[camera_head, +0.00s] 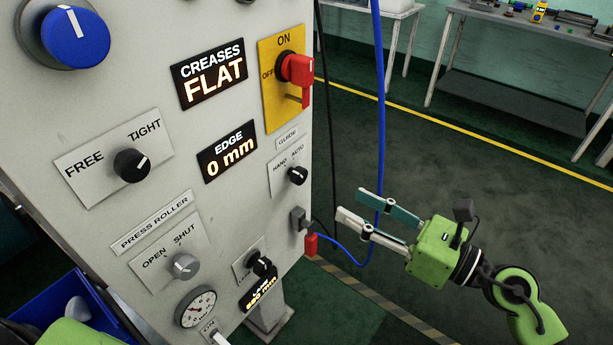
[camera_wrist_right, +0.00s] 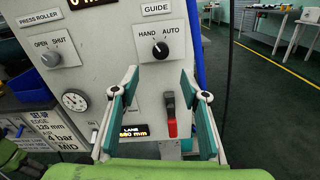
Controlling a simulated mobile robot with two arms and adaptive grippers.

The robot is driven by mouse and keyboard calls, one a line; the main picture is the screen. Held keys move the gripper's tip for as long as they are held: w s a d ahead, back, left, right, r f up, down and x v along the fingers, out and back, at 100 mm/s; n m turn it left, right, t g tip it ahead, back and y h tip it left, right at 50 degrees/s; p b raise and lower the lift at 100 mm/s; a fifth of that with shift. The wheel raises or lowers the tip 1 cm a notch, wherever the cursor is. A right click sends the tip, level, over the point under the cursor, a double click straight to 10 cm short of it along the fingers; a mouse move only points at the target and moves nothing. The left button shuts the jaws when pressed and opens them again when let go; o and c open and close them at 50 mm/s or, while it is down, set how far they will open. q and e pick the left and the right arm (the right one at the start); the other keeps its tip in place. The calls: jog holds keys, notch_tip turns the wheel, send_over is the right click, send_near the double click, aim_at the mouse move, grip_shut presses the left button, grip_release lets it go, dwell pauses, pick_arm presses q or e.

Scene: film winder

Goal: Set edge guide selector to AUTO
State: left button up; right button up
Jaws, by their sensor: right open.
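The edge guide selector (camera_head: 297,174) is a small black knob under the GUIDE plate, with HAND at its upper left and AUTO at its upper right. It also shows in the right wrist view (camera_wrist_right: 160,49), where its short white mark seems to lean up-left toward HAND, though it is small. My right gripper (camera_head: 351,203) is open and empty, to the right of the panel's edge in the head view. In the right wrist view its spread fingers (camera_wrist_right: 159,84) sit below the selector, apart from it. My left gripper is not in view.
A grey fitting (camera_head: 298,219) with a red part (camera_head: 311,244) sits below the selector. A red switch (camera_head: 299,69) is above it. The LANE knob (camera_head: 262,266) is lower left. A blue hose (camera_head: 381,110) hangs behind my right gripper. Open floor lies right.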

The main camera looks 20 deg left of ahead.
aim_at(303, 177)
jog(key=p+x, duration=0.2)
jog(key=x, duration=0.9)
jog(key=shift+w+a+p, duration=0.1)
jog(key=shift+w+p, duration=0.05)
jog(key=shift+p, duration=0.15)
jog(key=shift+w+a, duration=0.1)
jog(key=shift+a, duration=0.4)
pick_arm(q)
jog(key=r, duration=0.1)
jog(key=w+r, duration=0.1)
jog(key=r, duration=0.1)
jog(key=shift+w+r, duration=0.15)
pick_arm(e)
jog(key=c, duration=1.1)
